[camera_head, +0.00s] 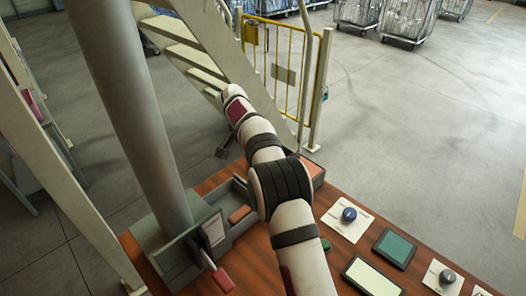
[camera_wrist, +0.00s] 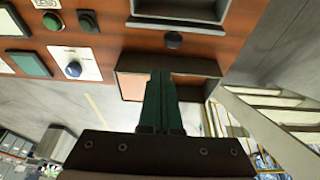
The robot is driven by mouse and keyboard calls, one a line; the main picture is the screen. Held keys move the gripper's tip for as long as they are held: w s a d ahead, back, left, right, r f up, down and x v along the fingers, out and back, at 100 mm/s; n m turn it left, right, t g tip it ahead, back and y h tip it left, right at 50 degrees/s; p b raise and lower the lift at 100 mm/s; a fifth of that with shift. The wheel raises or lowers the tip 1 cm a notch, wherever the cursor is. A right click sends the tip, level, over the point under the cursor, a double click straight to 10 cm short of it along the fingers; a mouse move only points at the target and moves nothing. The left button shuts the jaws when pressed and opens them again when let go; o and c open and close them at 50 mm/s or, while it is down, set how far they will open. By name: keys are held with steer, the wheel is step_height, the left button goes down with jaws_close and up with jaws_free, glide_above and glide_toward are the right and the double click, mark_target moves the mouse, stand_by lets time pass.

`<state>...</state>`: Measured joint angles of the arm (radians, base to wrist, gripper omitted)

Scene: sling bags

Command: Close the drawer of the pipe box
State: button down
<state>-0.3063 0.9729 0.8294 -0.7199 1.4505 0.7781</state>
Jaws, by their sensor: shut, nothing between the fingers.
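In the wrist view, a dark-rimmed open drawer (camera_wrist: 204,67) sticks out past the edge of the brown wooden top, with an orange-brown inside. A small dark knob (camera_wrist: 173,40) is beside it. My gripper (camera_wrist: 161,75) has its two green fingers together, with nothing between them. Their tips overlap the drawer's middle in the picture; I cannot tell whether they touch it. In the head view, a dark-edged box part (camera_head: 317,174) shows at the far table edge, partly behind my arm. My gripper's fingers are not clear there.
The wooden top (camera_head: 322,201) carries a blue knob (camera_head: 349,214) and a green panel (camera_head: 395,248). A thick grey post (camera_head: 132,110) stands at the left. Stairs (camera_head: 195,50) and a yellow railing (camera_head: 287,62) lie beyond. Open floor is at the right.

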steer(key=x, duration=0.4)
steer(key=a+x, duration=0.1)
steer(key=x, duration=0.2)
steer(key=w+x, duration=0.1)
steer(key=x, duration=0.3)
steer(key=shift+w+f, duration=0.15)
steer(key=shift+f, duration=0.25)
glide_toward(236, 199)
steer(key=s+d+f, duration=0.2)
steer(key=d+f, duration=0.1)
steer(key=shift+s+d+f, duration=0.1)
steer(key=shift+s, duration=0.25)
